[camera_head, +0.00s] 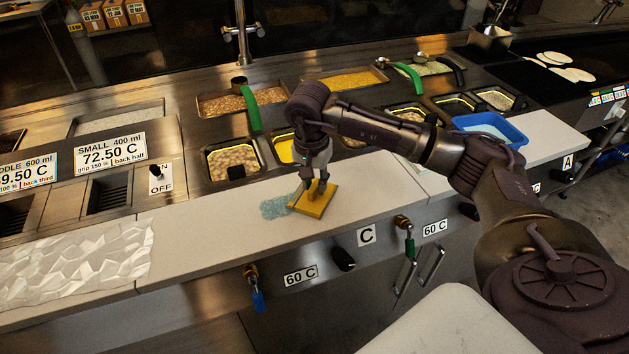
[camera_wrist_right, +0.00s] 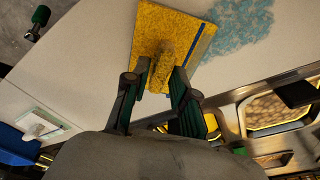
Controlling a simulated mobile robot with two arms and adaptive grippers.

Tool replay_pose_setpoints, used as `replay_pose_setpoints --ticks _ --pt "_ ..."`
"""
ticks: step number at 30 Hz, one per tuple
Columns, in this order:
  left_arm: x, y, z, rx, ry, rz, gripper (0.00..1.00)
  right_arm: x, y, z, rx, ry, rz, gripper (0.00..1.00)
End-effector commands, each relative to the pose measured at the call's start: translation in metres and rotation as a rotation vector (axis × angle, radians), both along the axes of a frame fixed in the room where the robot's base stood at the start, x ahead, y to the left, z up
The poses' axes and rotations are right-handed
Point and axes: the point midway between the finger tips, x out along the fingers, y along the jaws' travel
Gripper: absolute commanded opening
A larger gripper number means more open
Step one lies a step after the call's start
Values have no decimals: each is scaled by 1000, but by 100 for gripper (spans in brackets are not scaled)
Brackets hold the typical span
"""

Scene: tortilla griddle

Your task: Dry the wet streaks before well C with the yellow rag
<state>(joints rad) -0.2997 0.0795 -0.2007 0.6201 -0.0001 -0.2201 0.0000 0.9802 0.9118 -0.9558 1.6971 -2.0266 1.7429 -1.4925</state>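The yellow rag (camera_head: 316,201), a square pad with a raised grip on top, is at the pale counter's front part, above the C label (camera_head: 366,235). Bluish wet streaks (camera_head: 277,206) lie just left of it, and its left corner meets them. In the right wrist view the rag (camera_wrist_right: 150,30) and the streaks (camera_wrist_right: 240,28) are side by side with a thin blue edge between. My right gripper (camera_head: 319,184) is over the rag, its fingers on both sides of the grip (camera_wrist_right: 163,66); it looks shut on it. My left gripper is out of view.
Food wells with green-handled ladles (camera_head: 251,108) stand behind the counter. A blue tub (camera_head: 489,130) is at the right. A crumpled whitish sheet (camera_head: 75,262) covers the left counter. Knobs and valves (camera_head: 343,259) line the front panel. Bare counter (camera_head: 195,240) lies left of the streaks.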

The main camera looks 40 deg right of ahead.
Motion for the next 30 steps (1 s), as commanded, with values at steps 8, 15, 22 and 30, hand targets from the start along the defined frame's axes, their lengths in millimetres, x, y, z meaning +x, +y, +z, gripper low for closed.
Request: replay_pose_setpoints --ticks 8,15,22,30 --pt "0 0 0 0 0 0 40 0 0 0 0 0 0 0" --pt "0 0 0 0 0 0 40 0 0 0 0 0 0 0" --pt "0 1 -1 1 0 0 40 4 18 -1 2 -1 2 0" --pt "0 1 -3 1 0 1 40 10 44 -2 0 0 2 0"
